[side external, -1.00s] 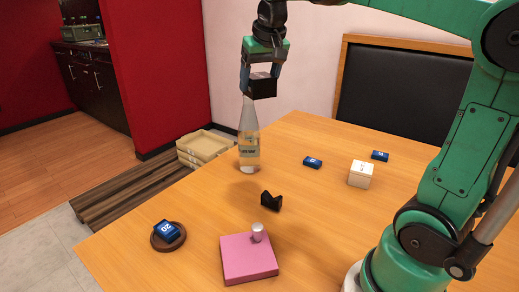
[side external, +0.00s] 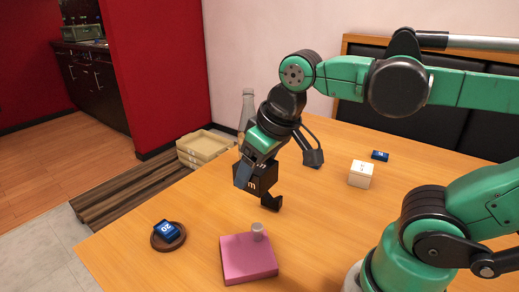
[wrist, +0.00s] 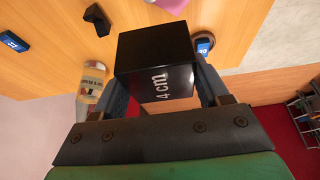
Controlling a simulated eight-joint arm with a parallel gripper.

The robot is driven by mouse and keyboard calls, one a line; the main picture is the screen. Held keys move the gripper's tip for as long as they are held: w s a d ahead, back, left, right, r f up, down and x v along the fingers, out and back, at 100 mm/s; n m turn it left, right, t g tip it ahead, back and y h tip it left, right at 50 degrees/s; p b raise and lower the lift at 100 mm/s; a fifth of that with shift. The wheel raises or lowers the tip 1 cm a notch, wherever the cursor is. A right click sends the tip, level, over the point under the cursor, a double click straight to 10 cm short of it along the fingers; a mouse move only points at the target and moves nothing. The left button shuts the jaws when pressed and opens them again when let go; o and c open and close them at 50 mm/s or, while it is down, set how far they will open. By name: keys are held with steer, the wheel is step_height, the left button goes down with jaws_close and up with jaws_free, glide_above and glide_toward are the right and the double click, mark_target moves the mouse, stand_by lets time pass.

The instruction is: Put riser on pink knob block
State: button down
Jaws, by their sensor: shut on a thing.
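The riser is a black block (side external: 262,177) marked "4 cm" in the wrist view (wrist: 157,65). My gripper (side external: 258,172) is shut on it, with a finger on each side in the wrist view. It holds the riser tilted above the table, behind the pink knob block. The pink knob block (side external: 248,262) lies flat near the front of the table, with a small grey knob (side external: 257,231) on its top. Nothing rests on it. The riser and the pink block are apart.
A black dispenser-like object (side external: 275,203) stands just beside the riser in the side view. A blue box (side external: 167,231) sits on a brown coaster (side external: 155,244) at left. A bottle (side external: 247,103) stands behind my gripper. A white box (side external: 361,174) and blue box (side external: 380,156) are at right.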

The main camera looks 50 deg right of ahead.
steer(key=shift+f, duration=5.1)
steer(key=shift+f, duration=0.1)
jaws_free()
steer(key=shift+v, duration=3.6)
steer(key=t, duration=0.3)
glide_above(257, 229)
steer(key=w+d, duration=0.2)
steer(key=shift+s+a+r, duration=0.1)
steer(key=shift+a+r, duration=0.1)
